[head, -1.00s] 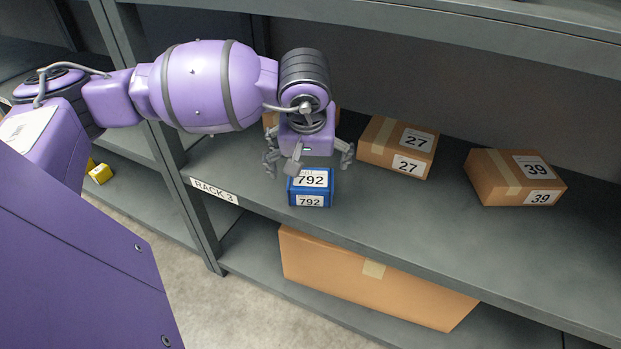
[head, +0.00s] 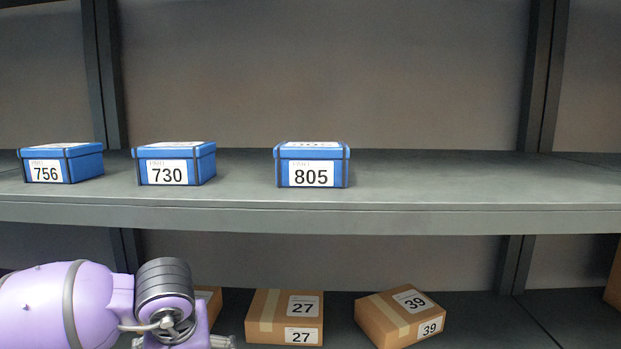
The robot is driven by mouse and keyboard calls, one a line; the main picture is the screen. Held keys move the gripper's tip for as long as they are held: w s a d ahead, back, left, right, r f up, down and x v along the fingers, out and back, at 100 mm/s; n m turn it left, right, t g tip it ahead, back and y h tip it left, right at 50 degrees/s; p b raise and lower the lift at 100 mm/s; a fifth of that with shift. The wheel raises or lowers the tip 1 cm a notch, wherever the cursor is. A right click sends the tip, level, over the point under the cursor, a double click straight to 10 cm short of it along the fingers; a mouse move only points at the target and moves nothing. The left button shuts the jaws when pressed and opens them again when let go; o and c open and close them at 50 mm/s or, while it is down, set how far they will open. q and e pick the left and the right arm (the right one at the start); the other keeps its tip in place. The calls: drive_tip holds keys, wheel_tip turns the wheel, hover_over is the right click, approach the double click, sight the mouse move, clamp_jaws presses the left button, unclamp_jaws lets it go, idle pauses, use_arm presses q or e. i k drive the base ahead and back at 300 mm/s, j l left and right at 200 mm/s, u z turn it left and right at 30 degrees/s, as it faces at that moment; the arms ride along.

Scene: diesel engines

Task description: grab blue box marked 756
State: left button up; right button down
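The blue box marked 756 (head: 61,163) sits on the upper shelf at the far left of the head view, its label facing me. My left gripper (head: 184,338) is low in the view, below that shelf and to the right of the 756 box, well apart from it. Its fingertips are cut off by the bottom edge, so its opening and anything between the fingers are hidden. My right gripper is not in view.
Blue boxes marked 730 (head: 174,164) and 805 (head: 311,165) stand on the same upper shelf (head: 450,192), which is clear to their right. Brown boxes marked 27 (head: 265,317) and 39 (head: 388,316) are on the shelf below. Another brown box (head: 211,303) is partly behind my arm.

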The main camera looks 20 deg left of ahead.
sight(54, 163)
drive_tip(key=u, duration=1.5)
